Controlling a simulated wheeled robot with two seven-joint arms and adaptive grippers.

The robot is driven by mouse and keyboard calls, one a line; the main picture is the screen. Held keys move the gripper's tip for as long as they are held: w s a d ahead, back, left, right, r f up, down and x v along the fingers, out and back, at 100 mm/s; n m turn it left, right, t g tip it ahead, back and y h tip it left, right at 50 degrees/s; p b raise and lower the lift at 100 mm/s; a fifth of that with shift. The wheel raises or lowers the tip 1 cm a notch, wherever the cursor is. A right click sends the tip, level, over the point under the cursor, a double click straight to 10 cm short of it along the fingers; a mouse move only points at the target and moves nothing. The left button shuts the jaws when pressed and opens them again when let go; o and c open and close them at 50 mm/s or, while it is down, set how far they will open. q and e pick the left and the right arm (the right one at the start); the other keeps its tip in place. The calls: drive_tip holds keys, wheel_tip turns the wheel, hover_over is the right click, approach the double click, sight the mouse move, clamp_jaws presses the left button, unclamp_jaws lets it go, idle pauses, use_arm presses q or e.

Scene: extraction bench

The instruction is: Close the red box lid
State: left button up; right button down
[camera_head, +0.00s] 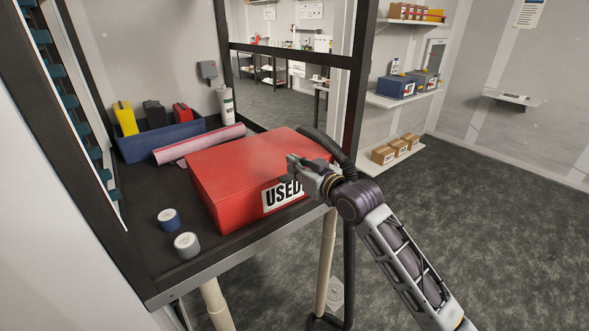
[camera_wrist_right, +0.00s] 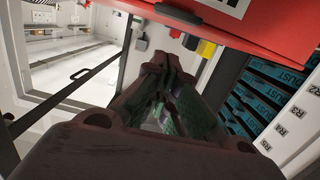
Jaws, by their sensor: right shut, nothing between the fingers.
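The red box (camera_head: 250,165) sits on the dark bench, with a white "USED" label on its front. Its lid (camera_head: 255,150) lies flat across the top and looks down, with no gap that I can make out. My right gripper (camera_head: 292,166) is shut and empty at the box's right front, over the lid's edge and the label's end; whether it touches cannot be told. In the right wrist view the shut fingers (camera_wrist_right: 165,72) are below the red box (camera_wrist_right: 262,30), which shows a dark handle. My left gripper is not in view.
Two tape rolls (camera_head: 169,219) lie on the bench, left of the box. A pink roll (camera_head: 200,144) and a blue tray (camera_head: 135,148) with yellow, black and red items are behind it. A dark hose (camera_head: 335,150) runs by the box's right side.

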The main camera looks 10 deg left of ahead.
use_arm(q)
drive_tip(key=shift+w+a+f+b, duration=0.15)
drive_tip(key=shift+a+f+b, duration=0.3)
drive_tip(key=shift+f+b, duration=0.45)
use_arm(e)
drive_tip(key=s+d+f, duration=0.3)
drive_tip(key=s+d, duration=0.3)
drive_tip(key=d, duration=0.1)
drive_tip(key=shift+d, duration=0.15)
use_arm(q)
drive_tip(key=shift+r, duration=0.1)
